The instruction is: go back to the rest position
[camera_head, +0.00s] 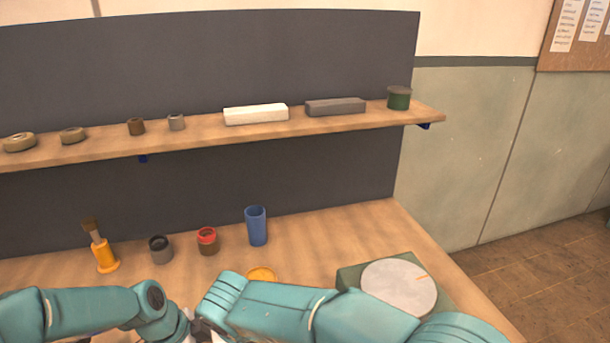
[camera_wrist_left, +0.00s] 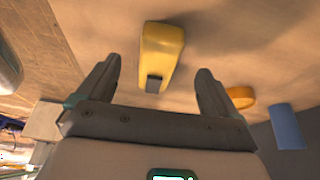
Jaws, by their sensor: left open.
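My left gripper (camera_wrist_left: 158,65) is open in the left wrist view, with its two dark fingers spread apart. A yellow block-like object with a grey end (camera_wrist_left: 162,50) shows beyond the gap between the fingers; I see no contact with either finger. In the head view my left arm comes in low from the left, and its gripper is largely hidden at the bottom edge. My right arm crosses the lower middle from the right; its gripper is not clearly visible.
On the bench stand an orange-yellow brush holder (camera_head: 106,256), a dark jar (camera_head: 160,250), a red-topped jar (camera_head: 207,241), a blue cup (camera_head: 256,226), a partly hidden yellow disc (camera_head: 261,274) and a green-based round plate (camera_head: 399,284). A shelf (camera_head: 215,135) carries several small items.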

